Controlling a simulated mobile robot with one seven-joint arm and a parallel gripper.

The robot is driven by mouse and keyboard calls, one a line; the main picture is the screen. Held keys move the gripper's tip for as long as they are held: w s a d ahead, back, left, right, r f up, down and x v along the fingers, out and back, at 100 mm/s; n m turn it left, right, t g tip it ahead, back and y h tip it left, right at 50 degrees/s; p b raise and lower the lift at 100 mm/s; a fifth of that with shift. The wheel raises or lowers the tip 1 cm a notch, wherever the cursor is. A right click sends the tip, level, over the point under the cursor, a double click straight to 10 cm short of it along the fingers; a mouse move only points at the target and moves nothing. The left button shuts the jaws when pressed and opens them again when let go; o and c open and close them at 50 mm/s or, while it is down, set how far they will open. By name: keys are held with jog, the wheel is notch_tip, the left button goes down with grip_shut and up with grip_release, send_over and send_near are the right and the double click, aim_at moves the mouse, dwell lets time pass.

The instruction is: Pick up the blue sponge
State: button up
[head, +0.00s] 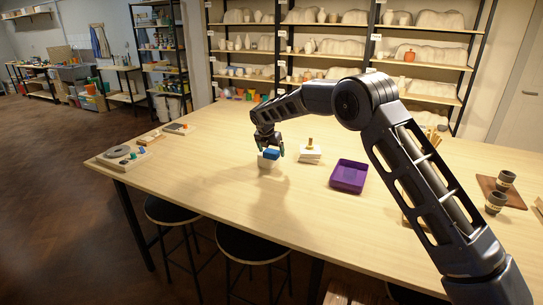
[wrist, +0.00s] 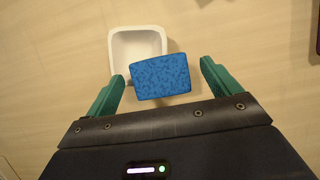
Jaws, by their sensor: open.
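The blue sponge (wrist: 160,76) shows between my gripper's two green fingers in the wrist view. It lies tilted over the near right part of a white square dish (wrist: 118,42). In the head view the sponge (head: 271,154) shows just under my gripper (head: 269,147), with the white dish (head: 266,163) beneath it on the table. My gripper (wrist: 160,82) is open, one finger on each side of the sponge, with a gap visible at the right finger.
A purple tray (head: 349,177) and a white block-like stack (head: 310,154) stand to the right on the wooden table (head: 220,190). Cups (head: 495,202) on a brown board are at the far right. The table front is clear.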

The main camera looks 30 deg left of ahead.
aim_at(272, 151)
jog(key=shift+w+f, duration=0.2)
jog(key=shift+f, duration=0.3)
jog(key=shift+c, duration=0.4)
jog(key=c, duration=1)
notch_tip(272, 151, up, 20)
notch_tip(272, 151, down, 20)
jog(key=shift+r, duration=0.15)
